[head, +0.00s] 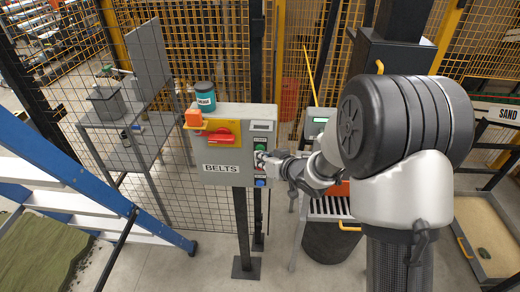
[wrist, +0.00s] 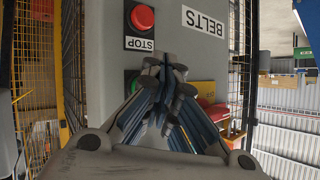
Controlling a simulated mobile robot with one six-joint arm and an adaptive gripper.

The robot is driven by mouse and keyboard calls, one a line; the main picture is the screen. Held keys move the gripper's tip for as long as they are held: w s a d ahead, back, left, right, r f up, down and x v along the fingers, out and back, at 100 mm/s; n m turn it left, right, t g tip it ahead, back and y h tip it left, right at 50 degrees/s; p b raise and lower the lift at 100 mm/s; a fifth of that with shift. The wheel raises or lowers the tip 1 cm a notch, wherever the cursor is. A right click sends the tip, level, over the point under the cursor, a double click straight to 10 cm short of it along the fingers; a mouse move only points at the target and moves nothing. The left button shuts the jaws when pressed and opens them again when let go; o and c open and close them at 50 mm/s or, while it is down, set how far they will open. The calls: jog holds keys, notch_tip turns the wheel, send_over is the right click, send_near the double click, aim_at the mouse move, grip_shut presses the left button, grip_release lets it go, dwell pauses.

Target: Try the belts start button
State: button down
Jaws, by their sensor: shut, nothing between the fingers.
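The grey BELTS control box (head: 208,180) stands on a dark post by the mesh fence. My gripper (head: 264,159) is shut and empty, its fingertips at the column of buttons on the box's right side. In the wrist view, which is upside down, the shut fingertips (wrist: 164,66) lie close to the box face, over a green-plated button (wrist: 131,77) that they mostly hide. Its label is hidden, and I cannot tell whether the fingers touch it. The red STOP button (wrist: 141,17) is clear of the fingers.
A red and yellow switch (head: 222,137) is on the box's left part. A blue ladder (head: 85,183) stands left. A dark bin (head: 329,240) is below right.

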jog(key=shift+w, duration=0.45)
dwell(0.5)
dwell(0.3)
jog(key=shift+s, duration=0.85)
jog(key=s+b, duration=0.1)
jog(key=s, duration=0.4)
jog(key=shift+a, duration=0.15)
dwell(0.5)
